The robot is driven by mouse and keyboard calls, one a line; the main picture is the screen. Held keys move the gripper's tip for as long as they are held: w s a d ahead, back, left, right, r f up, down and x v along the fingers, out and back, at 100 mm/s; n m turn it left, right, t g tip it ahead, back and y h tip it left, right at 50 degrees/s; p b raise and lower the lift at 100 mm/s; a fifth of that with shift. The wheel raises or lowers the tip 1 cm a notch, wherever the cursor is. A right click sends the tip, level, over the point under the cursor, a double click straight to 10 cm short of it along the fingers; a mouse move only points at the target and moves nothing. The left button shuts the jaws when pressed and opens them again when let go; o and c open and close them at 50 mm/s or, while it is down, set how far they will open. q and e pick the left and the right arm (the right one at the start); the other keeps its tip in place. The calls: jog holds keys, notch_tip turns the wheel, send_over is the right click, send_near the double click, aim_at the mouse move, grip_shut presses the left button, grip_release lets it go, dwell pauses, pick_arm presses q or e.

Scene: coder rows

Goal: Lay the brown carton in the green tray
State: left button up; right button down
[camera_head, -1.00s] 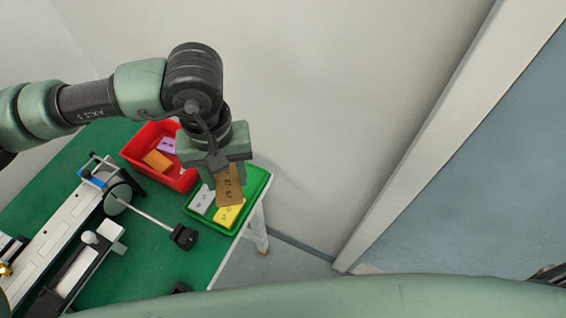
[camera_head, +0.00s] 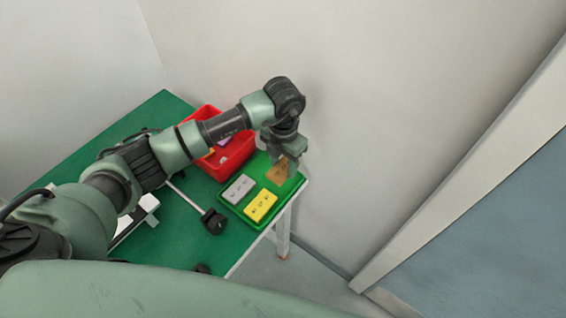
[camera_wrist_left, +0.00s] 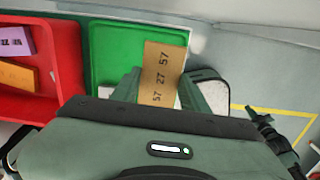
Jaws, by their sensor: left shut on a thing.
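The brown carton (camera_head: 276,173) is a flat box with printed numbers; it also shows in the left wrist view (camera_wrist_left: 163,68). My left gripper (camera_head: 285,163) is shut on it, and in the left wrist view the two fingers (camera_wrist_left: 162,92) stand on either side of it. The carton is over the far right part of the green tray (camera_head: 256,167); whether it touches the floor cannot be told. A grey carton (camera_head: 238,188) and a yellow carton (camera_head: 261,206) lie in the tray, nearer me. The right gripper is not in view.
A red tray (camera_head: 240,163) with orange and purple cartons (camera_wrist_left: 16,41) stands just left of the green tray. A black-ended rod (camera_head: 213,221) lies nearby on the green table (camera_head: 180,252). The wall is close behind the trays.

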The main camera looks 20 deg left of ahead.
pick_arm(q)
jog(key=shift+a+f+b, duration=0.1)
jog(key=shift+f+b, duration=0.25)
jog(key=shift+f, duration=0.3)
jog(key=shift+f+b, duration=1.15)
jog(key=shift+f, duration=0.6)
jog(key=shift+b, duration=0.35)
jog(key=shift+f+b, duration=0.5)
jog(key=shift+f, duration=0.05)
jog(key=o, duration=1)
